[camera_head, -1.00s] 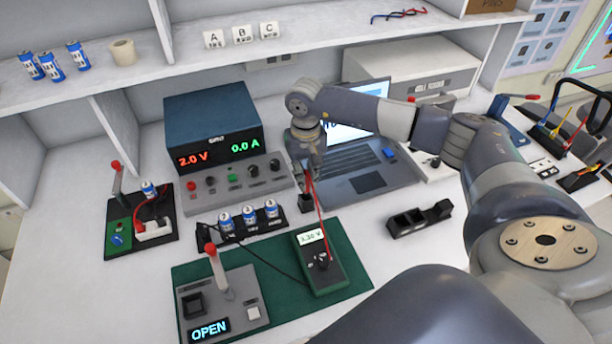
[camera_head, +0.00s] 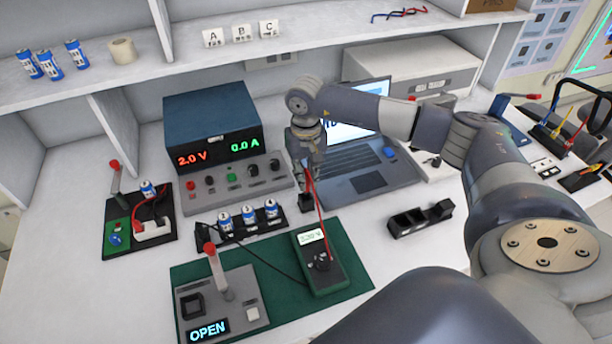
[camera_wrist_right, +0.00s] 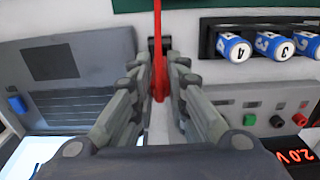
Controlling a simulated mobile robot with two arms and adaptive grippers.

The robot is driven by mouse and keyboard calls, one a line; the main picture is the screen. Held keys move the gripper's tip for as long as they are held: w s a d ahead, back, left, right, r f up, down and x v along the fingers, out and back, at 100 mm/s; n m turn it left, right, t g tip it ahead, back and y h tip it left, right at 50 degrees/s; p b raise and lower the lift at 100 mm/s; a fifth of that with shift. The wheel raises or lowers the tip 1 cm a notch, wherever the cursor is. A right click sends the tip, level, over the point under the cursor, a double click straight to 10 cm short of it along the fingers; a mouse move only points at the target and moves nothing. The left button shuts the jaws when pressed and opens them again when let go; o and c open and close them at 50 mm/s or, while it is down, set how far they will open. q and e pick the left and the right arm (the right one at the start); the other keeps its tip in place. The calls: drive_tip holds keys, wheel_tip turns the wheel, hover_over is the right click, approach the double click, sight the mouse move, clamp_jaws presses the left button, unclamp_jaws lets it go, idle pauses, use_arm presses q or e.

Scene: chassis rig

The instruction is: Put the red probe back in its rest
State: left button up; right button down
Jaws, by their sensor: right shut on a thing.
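My right gripper (camera_head: 307,168) is shut on the red probe (camera_wrist_right: 158,55) between the laptop and the power supply. In the right wrist view the fingers (camera_wrist_right: 160,72) close on the probe from both sides. The red lead (camera_head: 320,215) runs from the probe to the green multimeter (camera_head: 328,275). A small black block (camera_head: 306,202), which may be the rest, stands on the table just below the gripper. Whether the probe's tip touches it or sits in it I cannot tell. My left gripper is not in view.
A row of blue batteries (camera_head: 249,214) in a black holder lies left of the gripper. The power supply (camera_head: 213,125) and open laptop (camera_head: 368,183) stand close behind. A black slotted holder (camera_head: 420,219) lies to the right. A switch box (camera_head: 222,300) stands on the green mat.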

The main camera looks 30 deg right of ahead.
idle(0.8)
drive_tip(key=shift+f+b, duration=0.2)
drive_tip(key=shift+b, duration=0.2)
drive_tip(key=shift+f+b, duration=0.3)
drive_tip(key=shift+f+b, duration=1.65)
drive_tip(key=shift+f, duration=0.25)
drive_tip(key=c, duration=1.5)
unclamp_jaws()
drive_tip(key=shift+r, duration=0.1)
drive_tip(key=shift+r, duration=0.15)
wheel_tip(320, 180, up, 12)
drive_tip(key=shift+f, duration=0.15)
